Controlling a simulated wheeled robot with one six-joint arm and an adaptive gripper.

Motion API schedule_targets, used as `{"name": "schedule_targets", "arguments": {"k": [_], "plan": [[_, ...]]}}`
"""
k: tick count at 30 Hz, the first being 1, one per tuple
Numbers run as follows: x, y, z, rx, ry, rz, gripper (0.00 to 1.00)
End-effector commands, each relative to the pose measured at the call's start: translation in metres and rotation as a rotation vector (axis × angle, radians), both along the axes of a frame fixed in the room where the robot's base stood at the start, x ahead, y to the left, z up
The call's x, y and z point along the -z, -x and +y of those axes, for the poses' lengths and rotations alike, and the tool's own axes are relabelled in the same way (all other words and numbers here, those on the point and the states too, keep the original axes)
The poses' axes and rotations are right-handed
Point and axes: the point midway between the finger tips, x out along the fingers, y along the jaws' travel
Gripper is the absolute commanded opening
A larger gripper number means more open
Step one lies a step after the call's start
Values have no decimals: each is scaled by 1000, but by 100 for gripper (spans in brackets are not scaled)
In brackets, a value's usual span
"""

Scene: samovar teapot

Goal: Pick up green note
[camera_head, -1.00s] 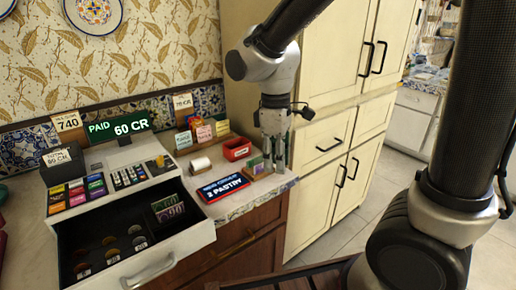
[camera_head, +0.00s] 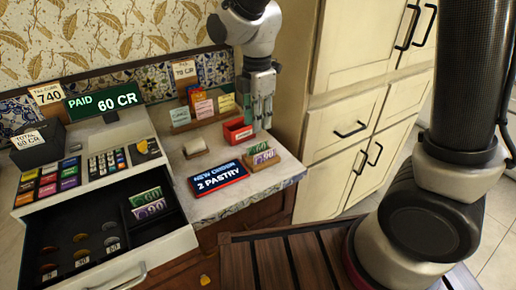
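A green note (camera_head: 258,148) stands in a small wooden holder (camera_head: 264,165) on the counter, next to a purple note (camera_head: 263,157) just in front of it. Another green note (camera_head: 146,197) stands in the open cash drawer, behind a purple note (camera_head: 150,210). My gripper (camera_head: 258,127) points down just behind the wooden holder, close to the red box. Its fingers look apart, with nothing visible between them. It does not visibly touch the notes.
A red box (camera_head: 237,132) and a card rack (camera_head: 203,118) stand near my gripper. A "2 PASTRY" sign (camera_head: 217,178) lies left of the holder. The cash register (camera_head: 98,185) has its drawer (camera_head: 118,250) open, with coins inside. Cabinets (camera_head: 350,110) stand on the right.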

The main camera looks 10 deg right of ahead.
Motion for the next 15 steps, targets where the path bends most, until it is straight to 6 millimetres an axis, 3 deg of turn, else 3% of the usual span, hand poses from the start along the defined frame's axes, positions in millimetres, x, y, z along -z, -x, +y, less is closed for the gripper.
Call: {"name": "schedule_targets", "arguments": {"k": [15], "plan": [[70, 4, 0, -3, 2, 3, 28]]}}
